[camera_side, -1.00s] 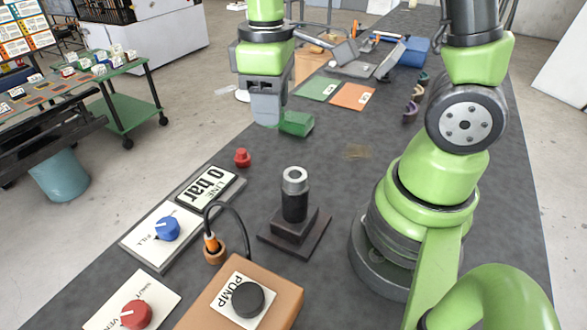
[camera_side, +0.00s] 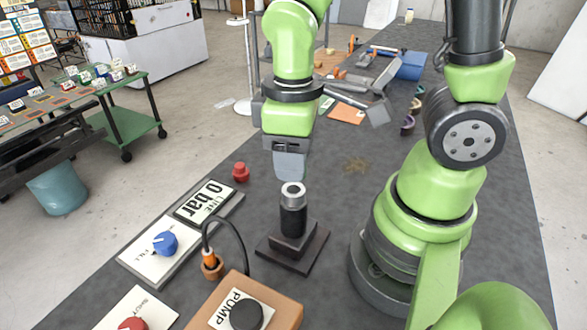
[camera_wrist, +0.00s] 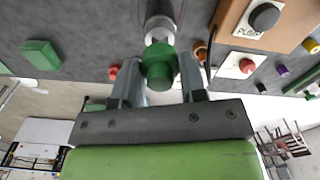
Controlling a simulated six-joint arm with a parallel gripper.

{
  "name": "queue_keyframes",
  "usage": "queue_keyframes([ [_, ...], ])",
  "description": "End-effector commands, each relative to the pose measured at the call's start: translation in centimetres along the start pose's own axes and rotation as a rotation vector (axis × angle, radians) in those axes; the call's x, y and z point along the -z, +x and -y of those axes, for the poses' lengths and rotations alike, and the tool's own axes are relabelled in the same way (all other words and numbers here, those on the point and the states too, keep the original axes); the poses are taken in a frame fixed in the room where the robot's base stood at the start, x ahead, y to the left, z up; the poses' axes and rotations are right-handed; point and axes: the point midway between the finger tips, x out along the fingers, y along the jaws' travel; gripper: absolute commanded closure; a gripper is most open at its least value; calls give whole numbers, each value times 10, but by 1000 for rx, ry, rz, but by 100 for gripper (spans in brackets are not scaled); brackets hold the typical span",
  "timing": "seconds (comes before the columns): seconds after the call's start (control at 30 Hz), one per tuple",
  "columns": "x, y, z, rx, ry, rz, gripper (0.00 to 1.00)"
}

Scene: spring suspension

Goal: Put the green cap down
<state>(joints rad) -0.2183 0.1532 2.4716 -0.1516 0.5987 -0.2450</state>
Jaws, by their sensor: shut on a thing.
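My gripper (camera_side: 290,172) is just behind and above the black upright cylinder (camera_side: 293,215) with the pale metal ring on top, which stands on a dark stepped base. In the wrist view the green cap (camera_wrist: 158,68) is between the two fingers of my gripper, which are shut on it. The cylinder's pale top (camera_wrist: 158,28) shows just beyond the cap in that view; I cannot tell whether they touch. The cap is hidden by the fingers in the side view.
A red cap-like piece (camera_side: 240,171) stands left of the cylinder. A "0 bar" display panel (camera_side: 205,200), a blue knob (camera_side: 165,243) and a pump box (camera_side: 270,298) are in front. A green block (camera_wrist: 40,55) lies on the table in the wrist view.

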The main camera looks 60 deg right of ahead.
Motion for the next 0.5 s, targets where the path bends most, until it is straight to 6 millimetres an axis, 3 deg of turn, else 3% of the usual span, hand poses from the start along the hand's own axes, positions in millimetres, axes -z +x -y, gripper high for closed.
queue_keyframes([
  [0.2, -1, 26, 0, 1, 0, 5, 84],
  [0.5, 0, 28, 0, 0, 0, 0, 84],
])
